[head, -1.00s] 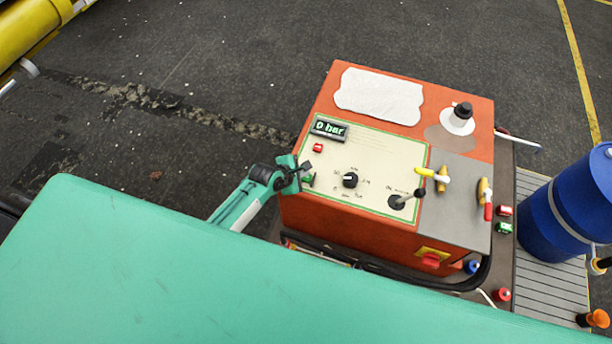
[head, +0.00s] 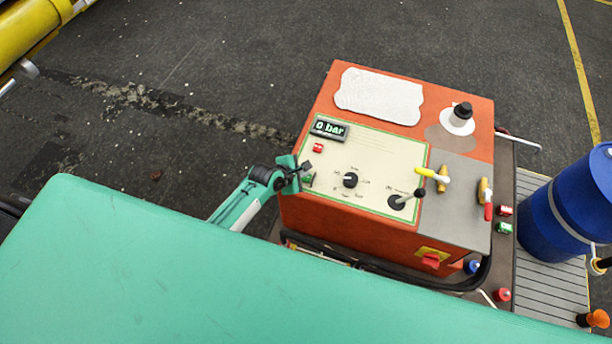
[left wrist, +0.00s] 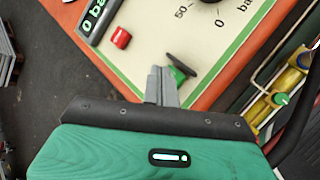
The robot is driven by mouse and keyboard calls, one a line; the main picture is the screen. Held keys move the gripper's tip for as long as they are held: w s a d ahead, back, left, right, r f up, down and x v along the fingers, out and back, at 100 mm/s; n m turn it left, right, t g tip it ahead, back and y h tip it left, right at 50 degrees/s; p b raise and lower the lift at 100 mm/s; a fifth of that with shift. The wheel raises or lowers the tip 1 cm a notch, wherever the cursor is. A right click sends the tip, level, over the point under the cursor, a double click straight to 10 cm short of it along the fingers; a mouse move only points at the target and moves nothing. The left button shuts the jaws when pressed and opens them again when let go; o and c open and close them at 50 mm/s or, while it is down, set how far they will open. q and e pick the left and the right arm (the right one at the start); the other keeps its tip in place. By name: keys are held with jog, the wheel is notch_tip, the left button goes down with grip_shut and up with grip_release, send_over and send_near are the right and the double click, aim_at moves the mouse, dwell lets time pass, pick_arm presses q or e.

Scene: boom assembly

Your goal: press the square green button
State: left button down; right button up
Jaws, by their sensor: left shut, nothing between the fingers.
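The square green button (head: 309,179) is on the cream panel's left edge, below a red button (head: 318,147). It is partly hidden by my left gripper (head: 305,167) in the head view. My right gripper is not in view.
A blue barrel (head: 570,205) stands at right. My green body covers the lower left.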

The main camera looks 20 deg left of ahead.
aim_at(303, 179)
pick_arm(q)
jog(key=shift+f, duration=0.2)
jog(key=shift+f, duration=0.25)
jog(key=shift+f, duration=0.55)
dwell(0.8)
jog(key=shift+r, duration=0.1)
jog(key=shift+r+p, duration=0.85)
jog(key=shift+p, duration=0.1)
notch_tip(303, 179, up, 5)
jog(key=p, duration=0.5)
jog(key=shift+r+p, duration=0.1)
jog(key=shift+p, duration=0.25)
